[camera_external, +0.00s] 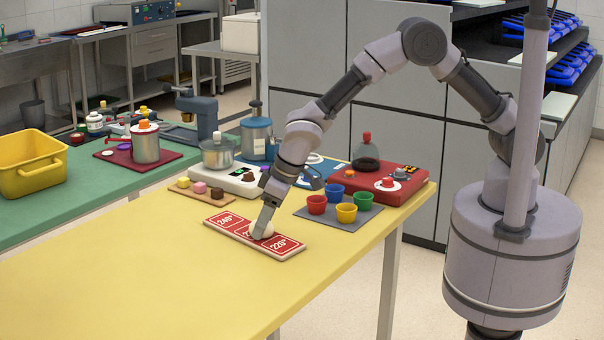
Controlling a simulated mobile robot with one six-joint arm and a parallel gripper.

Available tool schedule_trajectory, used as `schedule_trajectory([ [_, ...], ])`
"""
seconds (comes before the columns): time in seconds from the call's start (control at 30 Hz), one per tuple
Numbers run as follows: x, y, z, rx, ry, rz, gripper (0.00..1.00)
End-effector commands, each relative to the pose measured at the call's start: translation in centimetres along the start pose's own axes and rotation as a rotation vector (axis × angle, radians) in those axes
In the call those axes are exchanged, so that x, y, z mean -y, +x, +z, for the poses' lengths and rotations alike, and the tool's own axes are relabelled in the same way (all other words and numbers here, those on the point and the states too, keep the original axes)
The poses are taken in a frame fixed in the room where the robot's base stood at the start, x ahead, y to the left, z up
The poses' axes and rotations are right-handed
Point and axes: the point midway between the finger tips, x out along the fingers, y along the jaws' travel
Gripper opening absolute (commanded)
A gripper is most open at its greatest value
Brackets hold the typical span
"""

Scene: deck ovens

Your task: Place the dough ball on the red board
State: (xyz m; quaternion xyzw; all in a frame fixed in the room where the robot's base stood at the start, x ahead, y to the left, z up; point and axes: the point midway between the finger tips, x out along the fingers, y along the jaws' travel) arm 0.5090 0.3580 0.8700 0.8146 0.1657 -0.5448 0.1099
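The red board (230,218) is a long flat board with a pale edge, lying on the yellow table. It has white-outlined panels; one end panel reads 240° and the other 220°. The whitish dough ball (268,230) is at the middle panel, partly hidden by a finger of my gripper (262,225). My gripper points down at the ball, with its fingertips beside it and low over the board. The print under the ball is mostly covered. I cannot tell whether the fingers grip the ball or stand apart from it.
Colored cups (346,213) stand on a grey mat right of the board. A white unit with a pot (217,155) and a red unit with a flask (367,155) stand farther back. The front of the yellow table (150,285) is clear.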

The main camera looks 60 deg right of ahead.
Motion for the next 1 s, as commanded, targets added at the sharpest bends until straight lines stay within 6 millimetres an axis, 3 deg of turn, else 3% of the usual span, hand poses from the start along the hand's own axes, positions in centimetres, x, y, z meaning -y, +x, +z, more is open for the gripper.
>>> schedule_trajectory([
  [0.1, 0.0, -0.1, 0.0, 0.000, 0.000, 0.000, 0.74],
  [0.43, 0.0, -0.8, -0.3, 0.000, 0.000, 0.000, 0.74],
  [0.8, 0.1, -10.4, -0.3, -0.002, -0.001, -0.001, 0.74],
  [1.0, 0.0, -12.4, -0.2, 0.000, 0.000, 0.000, 0.74],
])
